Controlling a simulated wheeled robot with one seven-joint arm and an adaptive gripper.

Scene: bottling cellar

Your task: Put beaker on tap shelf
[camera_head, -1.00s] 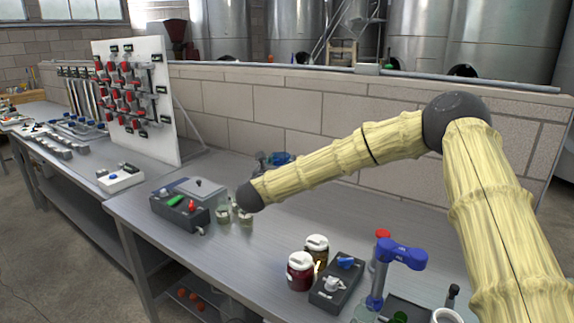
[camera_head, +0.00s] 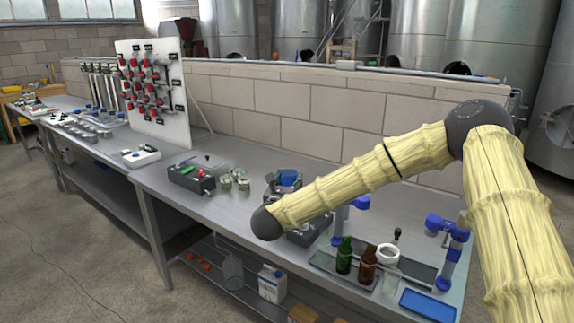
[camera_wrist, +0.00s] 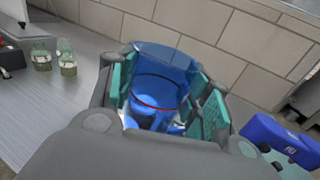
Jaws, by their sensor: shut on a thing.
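A blue, see-through beaker (camera_wrist: 157,92) with a thin red line around it sits between the teal finger pads of my gripper (camera_wrist: 165,95) in the wrist view. My gripper is shut on it. In the head view my gripper (camera_head: 285,183) is partly hidden behind my arm, with the blue beaker (camera_head: 289,177) just showing above the bench. A blue tap-like stand (camera_head: 450,245) rises at the bench's right end, and another blue head (camera_head: 360,202) shows behind my arm. A blue head (camera_wrist: 275,135) is close at lower right in the wrist view. I cannot pick out the tap shelf with certainty.
Small glass jars (camera_head: 234,180) and a dark grey control box (camera_head: 190,180) stand left of my gripper. A green bottle (camera_head: 344,256), a brown bottle (camera_head: 367,265), a white ring-topped item (camera_head: 388,255) and a blue tray (camera_head: 427,305) crowd the right end. A block wall (camera_head: 300,110) runs behind.

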